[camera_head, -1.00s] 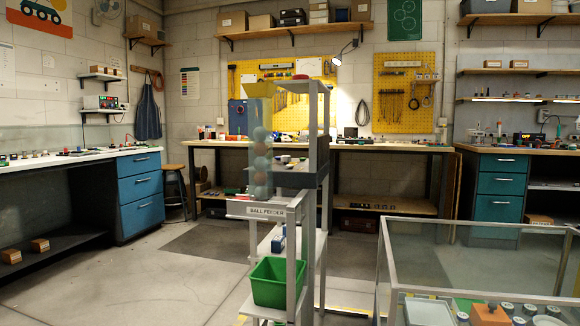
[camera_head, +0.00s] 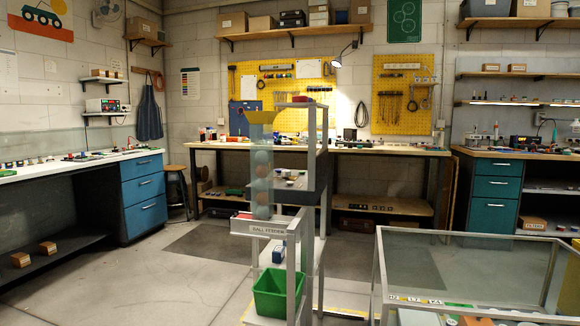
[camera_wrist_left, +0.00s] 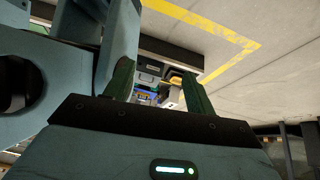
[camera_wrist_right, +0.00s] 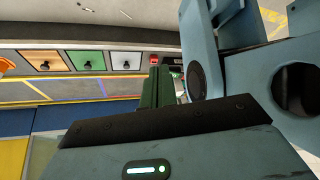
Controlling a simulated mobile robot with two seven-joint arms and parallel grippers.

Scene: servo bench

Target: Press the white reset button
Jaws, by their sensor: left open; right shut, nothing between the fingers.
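I cannot pick out the white reset button with certainty in any view. The right wrist view shows a row of coloured squares with dark fittings: an orange square (camera_wrist_right: 46,62), a green square (camera_wrist_right: 86,62) and a white square (camera_wrist_right: 126,62); I cannot tell whether any is a button. My right gripper (camera_wrist_right: 160,86) is shut and empty, with this row beyond it to the left. My left gripper (camera_wrist_left: 158,82) is open, with blurred small items visible beyond its fingers and nothing held. Neither gripper shows in the head view.
A ball feeder (camera_head: 268,230) stands upright ahead, with a green bin (camera_head: 280,292) low on its frame. A glass-topped case (camera_head: 470,262) fills the near right. Benches with small parts line the left and back walls. Floor (camera_head: 140,275) is clear at left.

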